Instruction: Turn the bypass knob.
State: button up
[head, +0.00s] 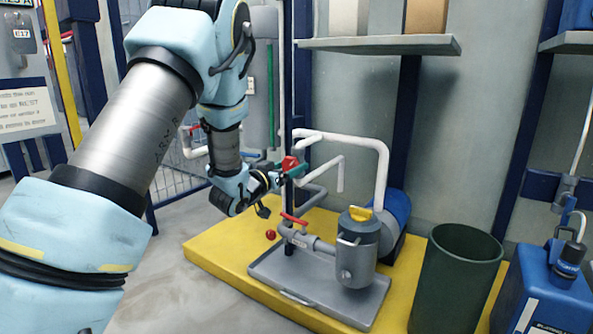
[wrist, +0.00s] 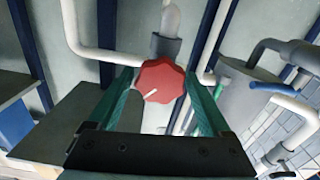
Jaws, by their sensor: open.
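A red lobed knob (wrist: 161,80) with a white pointer mark sits on a grey pipe fitting, centred in the wrist view. It also shows small in the head view (head: 290,163), at the white pipes. I see no label naming it the bypass knob. My gripper (wrist: 159,75) is open, its teal fingers on either side of the knob. The fingertips are close to the knob's edges; I cannot tell whether they touch. In the head view my gripper (head: 291,172) is at the knob, partly covering the fitting behind.
White pipes (head: 383,165) run close by. A green bin (head: 455,280) stands right.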

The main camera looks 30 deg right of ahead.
aim_at(296, 163)
jog(key=shift+b+x, duration=0.5)
jog(key=shift+x, duration=1.45)
jog(key=shift+c, duration=0.4)
jog(key=shift+a, duration=0.1)
jog(key=c, duration=1)
jog(key=m, duration=0.4)
jog(key=shift+m+p, duration=0.3)
jog(key=shift+m, duration=0.1)
jog(key=o, duration=1.1)
jog(key=shift+s+a+r+p, duration=0.1)
jog(key=shift+s+a+p, duration=0.2)
jog(key=shift+a, duration=0.2)
jog(key=p+v, duration=0.3)
jog(key=v, duration=0.6)
jog(key=shift+s+a, duration=0.15)
jog(key=shift+a, duration=0.15)
